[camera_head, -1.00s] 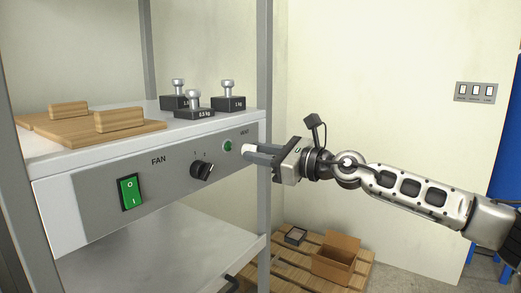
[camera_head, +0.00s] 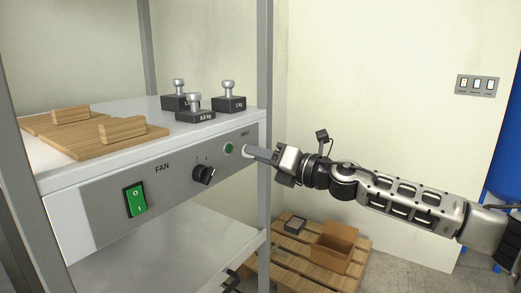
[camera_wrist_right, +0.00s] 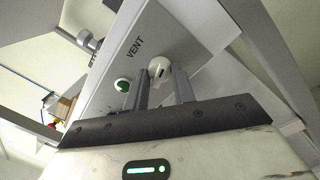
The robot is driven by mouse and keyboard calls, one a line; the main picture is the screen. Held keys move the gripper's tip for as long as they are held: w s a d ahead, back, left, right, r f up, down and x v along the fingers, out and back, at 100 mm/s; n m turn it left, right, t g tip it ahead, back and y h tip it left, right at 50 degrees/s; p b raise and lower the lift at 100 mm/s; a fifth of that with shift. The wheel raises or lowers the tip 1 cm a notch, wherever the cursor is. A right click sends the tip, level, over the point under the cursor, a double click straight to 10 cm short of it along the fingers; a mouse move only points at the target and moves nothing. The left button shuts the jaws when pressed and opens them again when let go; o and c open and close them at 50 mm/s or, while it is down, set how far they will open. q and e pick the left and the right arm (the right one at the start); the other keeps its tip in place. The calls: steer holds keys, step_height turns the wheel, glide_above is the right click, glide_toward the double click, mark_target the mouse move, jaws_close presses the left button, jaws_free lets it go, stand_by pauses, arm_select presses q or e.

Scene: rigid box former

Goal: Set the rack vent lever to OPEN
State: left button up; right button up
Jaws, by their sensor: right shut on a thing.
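The vent lever (camera_head: 246,152) is a small white handle at the right end of the grey control panel (camera_head: 110,215), below the VENT label. My right gripper (camera_head: 252,153) reaches it from the right and is shut on it. In the right wrist view the lever's white round hub (camera_wrist_right: 160,67) shows between the two fingers of the gripper (camera_wrist_right: 162,80). The fingers hide much of the lever, and I cannot read its position marks. My left gripper is not in view.
A green round lamp (camera_head: 229,149), a black FAN knob (camera_head: 203,174) and a green rocker switch (camera_head: 135,200) sit left of the lever. A grey rack post (camera_head: 264,70) stands close beside my fingers. Weights (camera_head: 194,110) and wooden boards (camera_head: 95,140) lie on top.

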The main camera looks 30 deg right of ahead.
arm_select(q)
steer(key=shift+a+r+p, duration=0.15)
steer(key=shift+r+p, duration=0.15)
steer(key=shift+p, duration=0.35)
arm_select(e)
steer(key=m, duration=0.3)
steer(key=shift+r+m+h, duration=0.15)
steer(key=shift+m+h, duration=0.15)
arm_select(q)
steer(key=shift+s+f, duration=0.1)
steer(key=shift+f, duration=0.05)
arm_select(e)
steer(key=o, duration=0.8)
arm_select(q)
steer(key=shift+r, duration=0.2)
arm_select(e)
steer(key=shift+o, duration=1)
